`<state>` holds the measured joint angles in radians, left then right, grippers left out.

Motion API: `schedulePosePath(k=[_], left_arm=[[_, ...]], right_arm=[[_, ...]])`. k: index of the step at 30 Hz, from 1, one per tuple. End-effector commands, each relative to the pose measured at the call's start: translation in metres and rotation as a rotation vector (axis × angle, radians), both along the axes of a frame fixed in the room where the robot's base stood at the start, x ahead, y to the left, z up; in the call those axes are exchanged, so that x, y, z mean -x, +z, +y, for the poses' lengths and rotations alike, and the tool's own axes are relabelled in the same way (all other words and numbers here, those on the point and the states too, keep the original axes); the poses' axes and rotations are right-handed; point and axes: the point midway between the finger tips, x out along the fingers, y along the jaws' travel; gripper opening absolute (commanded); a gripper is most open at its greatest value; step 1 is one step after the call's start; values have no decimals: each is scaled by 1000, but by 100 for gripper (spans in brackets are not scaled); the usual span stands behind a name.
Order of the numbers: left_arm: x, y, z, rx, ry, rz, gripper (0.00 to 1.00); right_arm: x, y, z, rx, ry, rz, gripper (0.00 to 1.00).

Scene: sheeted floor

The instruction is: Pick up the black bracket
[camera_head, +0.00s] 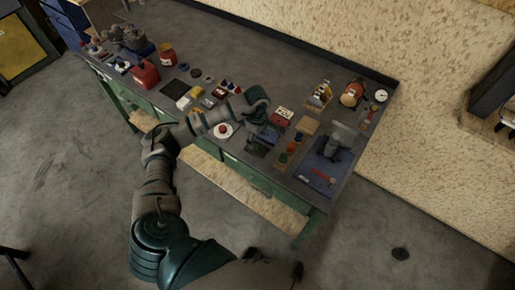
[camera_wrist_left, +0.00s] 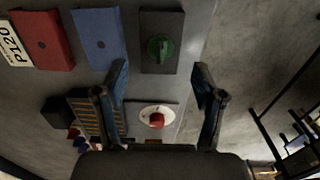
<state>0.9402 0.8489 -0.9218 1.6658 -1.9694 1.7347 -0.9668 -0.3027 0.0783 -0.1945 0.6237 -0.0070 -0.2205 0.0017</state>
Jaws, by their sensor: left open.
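My left gripper (camera_head: 257,97) is open and empty above the workbench, with its arm reaching across from the left. In the left wrist view its two fingers (camera_wrist_left: 160,78) stand wide apart. A flat black piece with a green knob-like part (camera_wrist_left: 162,48) lies ahead of the gap between the fingers; it shows dark near the bench's front edge in the head view (camera_head: 258,146). I cannot tell for sure whether this is the black bracket. Nothing else clearly looks like a bracket. My right gripper is not in view.
A blue block (camera_wrist_left: 98,38) and a red block (camera_wrist_left: 42,40) lie left of the black piece. A white disc with a red button (camera_wrist_left: 156,117) is nearer the wrist. A slotted piece (camera_wrist_left: 97,117) is beside the left finger. The workbench (camera_head: 240,65) holds many other items.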

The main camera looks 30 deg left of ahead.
Motion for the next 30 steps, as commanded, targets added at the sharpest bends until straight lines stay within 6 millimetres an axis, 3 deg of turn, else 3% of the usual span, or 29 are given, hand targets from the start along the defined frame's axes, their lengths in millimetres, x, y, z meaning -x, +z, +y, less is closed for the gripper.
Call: schedulePosePath(k=[8,15,23,24,30], left_arm=[[0,-25,-3,0,-1,2,70],[0,-59,-4,-2,-1,0,70],[0,-66,-1,1,-1,-1,70],[0,-66,-1,1,-1,-1,67],[0,-66,-1,1,-1,-1,17]], right_arm=[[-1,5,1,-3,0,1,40],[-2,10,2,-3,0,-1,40],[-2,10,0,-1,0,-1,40],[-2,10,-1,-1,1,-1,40],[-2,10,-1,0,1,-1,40]])
